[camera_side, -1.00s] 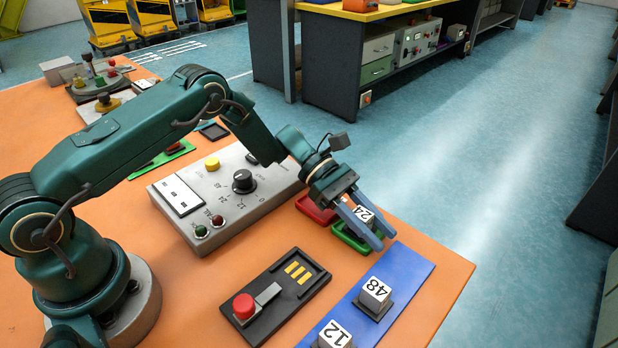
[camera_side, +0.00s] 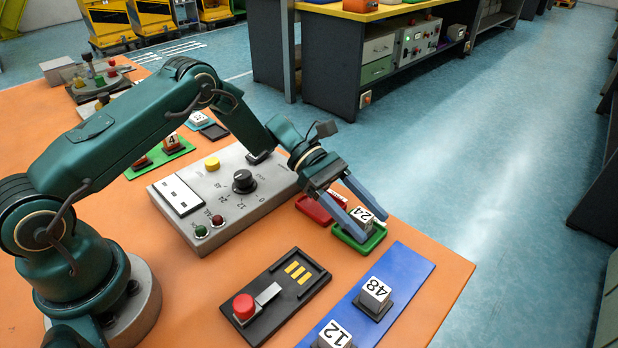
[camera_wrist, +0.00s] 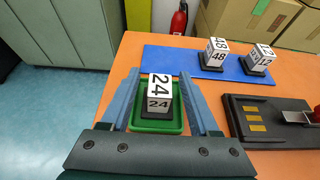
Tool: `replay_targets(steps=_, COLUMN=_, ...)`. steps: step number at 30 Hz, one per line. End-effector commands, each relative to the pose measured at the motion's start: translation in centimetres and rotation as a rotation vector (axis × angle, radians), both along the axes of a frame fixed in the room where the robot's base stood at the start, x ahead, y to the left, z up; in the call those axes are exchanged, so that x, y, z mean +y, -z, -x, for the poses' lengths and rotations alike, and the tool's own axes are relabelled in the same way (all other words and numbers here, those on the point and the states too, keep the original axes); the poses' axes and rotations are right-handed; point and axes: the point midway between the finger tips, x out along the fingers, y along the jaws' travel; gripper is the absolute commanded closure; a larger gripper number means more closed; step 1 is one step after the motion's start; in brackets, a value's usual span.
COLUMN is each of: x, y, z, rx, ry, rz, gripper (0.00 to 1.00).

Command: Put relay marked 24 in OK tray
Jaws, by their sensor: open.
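The relay marked 24 (camera_side: 364,216) is a white-topped block on a dark base. It sits upright in the green tray (camera_side: 377,238). In the wrist view the relay (camera_wrist: 158,95) stands inside the green tray (camera_wrist: 158,127) with orange showing around it. My gripper (camera_side: 374,229) is open. Its two blue fingers lie on either side of the relay, and in the wrist view there is a gap between the relay and each finger (camera_wrist: 160,74). No OK marking is readable on the tray.
A red tray (camera_side: 314,211) is just left of the green tray. The blue mat (camera_side: 402,275) holds relays marked 48 (camera_side: 374,292) and 12 (camera_side: 334,336). A grey control box (camera_side: 225,195) and a black panel with a red button (camera_side: 243,307) are nearby. The table edge is close to the green tray.

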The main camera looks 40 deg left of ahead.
Motion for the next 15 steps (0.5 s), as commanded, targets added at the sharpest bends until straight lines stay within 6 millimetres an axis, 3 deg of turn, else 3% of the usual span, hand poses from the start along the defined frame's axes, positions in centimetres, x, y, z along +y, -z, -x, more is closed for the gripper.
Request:
replay_targets(steps=6, x=4.6, y=-1.9, z=-0.2, rx=-0.003, ry=-0.006, rz=0.001, gripper=0.38)
replay_targets(steps=15, x=8.1, y=-3.4, z=0.0, rx=-0.001, ry=-0.001, rz=0.0, gripper=0.38)
